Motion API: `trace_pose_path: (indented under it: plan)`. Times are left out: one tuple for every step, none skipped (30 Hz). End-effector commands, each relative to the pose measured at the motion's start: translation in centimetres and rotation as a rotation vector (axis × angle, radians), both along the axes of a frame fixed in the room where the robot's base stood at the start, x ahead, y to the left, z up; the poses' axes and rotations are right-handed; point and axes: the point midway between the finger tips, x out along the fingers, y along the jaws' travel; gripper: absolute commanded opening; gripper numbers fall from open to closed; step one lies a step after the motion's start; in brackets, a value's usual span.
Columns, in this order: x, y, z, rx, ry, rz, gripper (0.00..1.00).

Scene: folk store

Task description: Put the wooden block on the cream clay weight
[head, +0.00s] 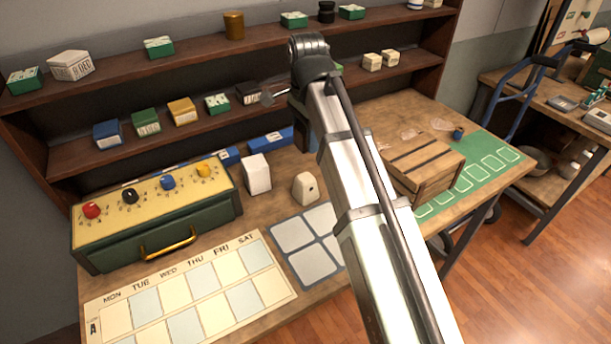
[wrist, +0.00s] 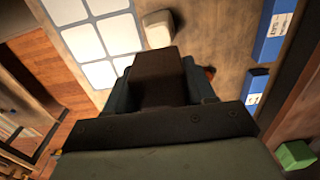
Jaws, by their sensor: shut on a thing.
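The cream clay weight (head: 305,188), a small rounded block with a dark hole, stands on the bench right of a taller white block. In the wrist view the cream weight (wrist: 158,28) shows just beyond the held block. My gripper (wrist: 161,88) is shut on the wooden block (wrist: 158,70), which looks dark brown in shadow. The held block partly overlaps the view toward the weight; its height above the bench is unclear. In the head view my arm hides most of the gripper and the block.
A white block (head: 257,175) stands left of the weight. A green control box (head: 155,218) with knobs is further left. A grey-squared mat (head: 292,238) lies in front. A wooden crate (head: 425,170) stands right of my arm. Shelves (head: 225,140) with small boxes rise behind.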

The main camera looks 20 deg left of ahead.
Motion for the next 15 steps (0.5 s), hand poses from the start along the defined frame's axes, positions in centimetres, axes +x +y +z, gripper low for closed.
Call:
trace_pose_path:
  plan:
    - [-0.2,0.1,-0.2,0.0,0.0,0.0,0.23]
    - [-0.3,0.1,-0.4,-0.001,0.001,0.0,0.23]
    - [-0.3,0.1,-0.7,-0.001,0.001,0.0,0.23]
    - [-0.4,0.1,-1.0,-0.001,0.001,0.0,0.23]
    - [-0.4,0.1,-1.3,-0.001,0.002,-0.001,0.23]
    - [-0.4,0.1,-1.8,-0.001,0.002,-0.001,0.23]
    - [-0.4,0.1,-2.3,-0.001,0.001,-0.001,0.23]
    - [-0.4,0.1,-2.8,-0.001,0.002,-0.001,0.23]
    - [-0.4,0.1,-3.5,-0.001,0.003,0.0,0.23]
    - [-0.4,0.1,-3.9,-0.001,0.003,0.0,0.23]
    - [-0.4,0.1,-4.4,-0.001,0.003,0.0,0.23]
    - [-0.4,0.1,-5.0,-0.001,0.002,0.0,0.23]
    - [-0.4,0.1,-5.4,-0.001,0.002,0.0,0.23]
    - [-0.3,0.1,-5.7,-0.001,0.002,0.0,0.23]
    - [-0.3,0.1,-6.0,-0.001,0.001,0.0,0.23]
